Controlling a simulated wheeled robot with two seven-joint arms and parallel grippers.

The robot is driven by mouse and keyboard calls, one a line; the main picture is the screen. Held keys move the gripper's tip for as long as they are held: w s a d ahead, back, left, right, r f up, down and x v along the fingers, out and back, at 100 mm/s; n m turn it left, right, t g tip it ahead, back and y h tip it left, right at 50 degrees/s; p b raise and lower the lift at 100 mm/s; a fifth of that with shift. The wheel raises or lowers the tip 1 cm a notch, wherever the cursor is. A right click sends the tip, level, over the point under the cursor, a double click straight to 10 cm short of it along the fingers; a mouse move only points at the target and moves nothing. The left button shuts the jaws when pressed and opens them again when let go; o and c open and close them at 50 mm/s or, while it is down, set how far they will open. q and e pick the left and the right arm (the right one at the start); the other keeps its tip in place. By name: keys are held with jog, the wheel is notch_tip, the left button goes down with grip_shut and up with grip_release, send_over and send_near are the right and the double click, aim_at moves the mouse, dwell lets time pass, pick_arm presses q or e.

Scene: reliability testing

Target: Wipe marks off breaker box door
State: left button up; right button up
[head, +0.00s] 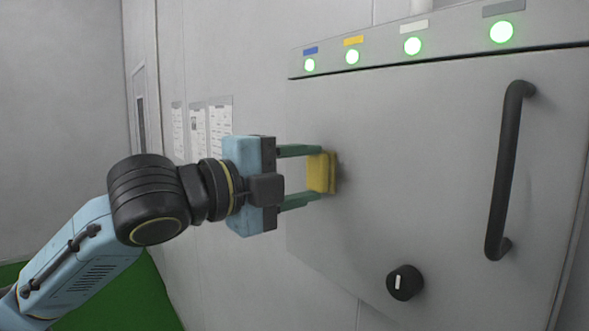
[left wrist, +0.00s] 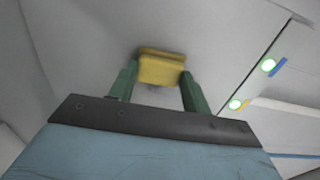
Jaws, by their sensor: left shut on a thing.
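The breaker box door (head: 420,170) is a large grey panel filling the right of the head view. My left gripper (head: 318,174) is shut on a yellow sponge (head: 321,172) with a darker backing. The sponge is at the door's left part and appears to be against its surface. In the left wrist view the sponge (left wrist: 161,69) sits between the green fingers of my left gripper (left wrist: 158,80). A faint dark smudge shows on the door (left wrist: 110,40) around the sponge; the surface behind the sponge is hidden. My right gripper is not in view.
A black vertical handle (head: 508,170) sticks out at the door's right side. A round black knob (head: 405,282) sits low on the door. Several green lights (head: 412,46) line the panel above. Paper sheets (head: 208,127) hang on the wall to the left.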

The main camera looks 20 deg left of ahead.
pick_arm(q)
jog(key=shift+s+d+p, duration=0.2)
jog(key=shift+s+d, duration=0.8)
jog(key=shift+d, duration=0.25)
jog(key=shift+s+d+p, duration=0.15)
jog(key=shift+s+d, duration=0.8)
jog(key=shift+d, duration=0.25)
jog(key=shift+w, duration=0.1)
jog(key=w+a, duration=0.1)
jog(key=a, duration=0.1)
jog(key=w+a, duration=0.3)
jog(key=a, duration=0.1)
jog(key=shift+w, duration=0.35)
jog(key=shift+s+a, duration=0.1)
jog(key=shift+a, duration=0.05)
jog(key=shift+v, duration=2.8)
